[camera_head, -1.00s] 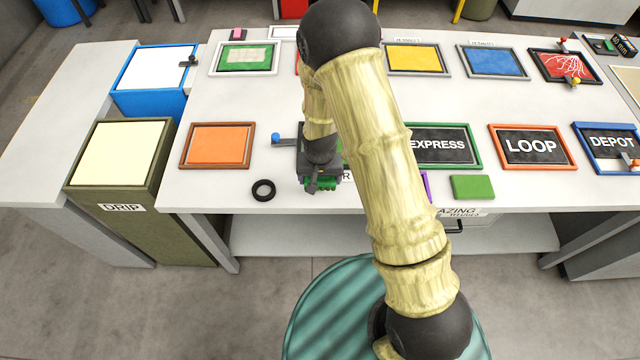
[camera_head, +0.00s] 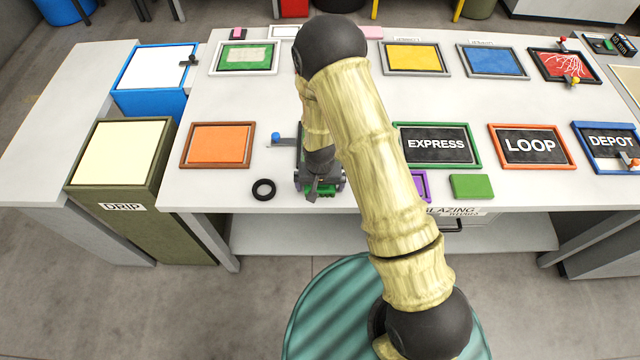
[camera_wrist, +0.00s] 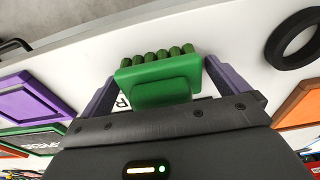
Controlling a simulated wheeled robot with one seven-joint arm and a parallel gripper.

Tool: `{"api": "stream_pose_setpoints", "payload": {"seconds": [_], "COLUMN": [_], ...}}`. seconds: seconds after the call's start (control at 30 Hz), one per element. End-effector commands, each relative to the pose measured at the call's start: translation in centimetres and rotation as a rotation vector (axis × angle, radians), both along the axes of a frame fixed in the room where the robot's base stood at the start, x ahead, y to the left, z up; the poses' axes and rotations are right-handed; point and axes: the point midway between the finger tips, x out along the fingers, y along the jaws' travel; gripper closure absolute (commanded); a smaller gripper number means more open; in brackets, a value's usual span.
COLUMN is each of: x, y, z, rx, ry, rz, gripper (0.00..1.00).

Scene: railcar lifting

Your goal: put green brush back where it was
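The green brush (camera_wrist: 158,78) shows in the wrist view, with a row of dark green bristles along its far edge. It sits between the two purple fingers of my gripper (camera_wrist: 160,85), which appear closed against its sides. In the head view my gripper (camera_head: 320,188) is low over the table's front part, and only a little of the green brush (camera_head: 322,191) shows below it. My arm and gripper hide the table just behind. I cannot tell whether the brush touches the table.
A black ring (camera_head: 263,189) lies left of my gripper and a green block (camera_head: 472,186) lies right. A purple-framed piece (camera_head: 422,186) is close on the right. The orange panel (camera_head: 218,145) and EXPRESS sign (camera_head: 437,144) flank my arm. The table's front edge is near.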

Motion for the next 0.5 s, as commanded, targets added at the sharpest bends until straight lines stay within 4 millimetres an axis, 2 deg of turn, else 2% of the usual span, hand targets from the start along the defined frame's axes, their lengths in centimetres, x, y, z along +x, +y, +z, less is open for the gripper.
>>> {"api": "stream_pose_setpoints", "payload": {"seconds": [0.27,0.5], "x": [0.0,-0.3], "y": [0.0,0.1], "z": [0.9,3.8], "rx": [0.001,0.002], "ry": [-0.003,-0.004], "rz": [0.000,0.001], "gripper": [0.00,0.00]}}
